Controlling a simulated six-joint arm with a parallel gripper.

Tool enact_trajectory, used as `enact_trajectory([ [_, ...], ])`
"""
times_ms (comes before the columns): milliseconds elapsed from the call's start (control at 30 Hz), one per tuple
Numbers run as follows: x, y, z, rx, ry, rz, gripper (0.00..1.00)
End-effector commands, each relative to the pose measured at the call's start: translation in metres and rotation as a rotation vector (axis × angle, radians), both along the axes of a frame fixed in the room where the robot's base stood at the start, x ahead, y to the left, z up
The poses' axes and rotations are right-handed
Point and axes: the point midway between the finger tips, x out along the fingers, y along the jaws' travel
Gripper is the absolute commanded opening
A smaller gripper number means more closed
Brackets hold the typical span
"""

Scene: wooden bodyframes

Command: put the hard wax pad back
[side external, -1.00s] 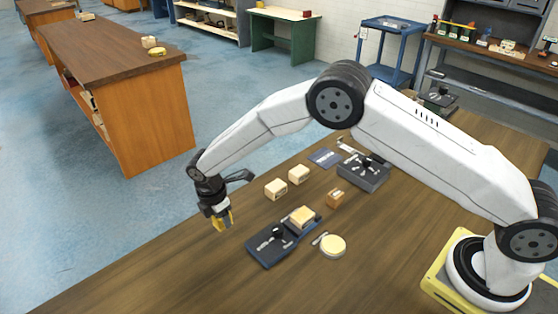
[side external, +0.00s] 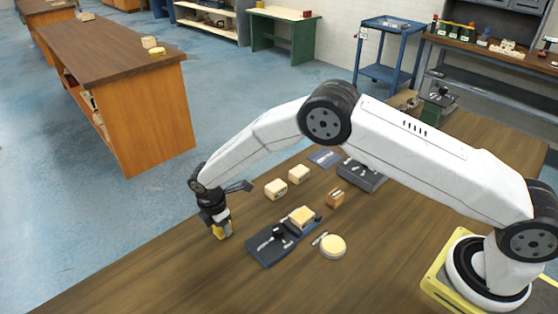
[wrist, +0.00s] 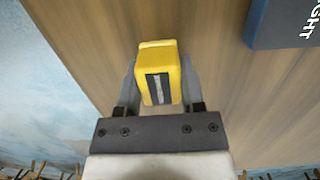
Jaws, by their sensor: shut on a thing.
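My gripper (side external: 222,231) is shut on a yellow block (wrist: 159,71) with a dark label stripe. I cannot read this label, so I cannot tell for sure that it is the hard wax pad. In the side view the yellow block (side external: 223,230) is low by the table's far left edge, left of the dark blue tray; I cannot tell whether it touches the wood. The tray (side external: 265,258) holds a dark tool with metal parts and a pale block with a yellowish top (side external: 302,215). The tray's corner (wrist: 258,30), with white lettering, shows at the wrist view's upper right.
A round yellow-topped tin (side external: 333,246) stands right of the tray. Two pale wooden blocks (side external: 276,189) (side external: 299,174) and a small brown block (side external: 335,198) stand behind it. A second dark tray (side external: 362,178) is farther back. The wood (side external: 180,275) left of the tray is bare.

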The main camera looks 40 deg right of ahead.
Motion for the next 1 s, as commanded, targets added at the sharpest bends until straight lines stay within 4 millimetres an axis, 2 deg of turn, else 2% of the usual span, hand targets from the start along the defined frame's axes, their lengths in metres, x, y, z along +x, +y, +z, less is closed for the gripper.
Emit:
enact_trajectory([
  [133,0.000,0.000,-0.003,0.000,0.000,0.000,0.02],
  [167,0.000,0.000,-0.003,0.000,0.000,0.000,0.56],
  [200,0.000,0.000,-0.003,0.000,0.000,0.000,0.68],
  [267,0.000,0.000,-0.003,0.000,0.000,0.000,0.84],
  [733,0.000,0.000,0.002,0.000,-0.001,0.000,0.84],
  [1000,0.000,0.004,0.027,0.001,-0.001,0.000,0.84],
])
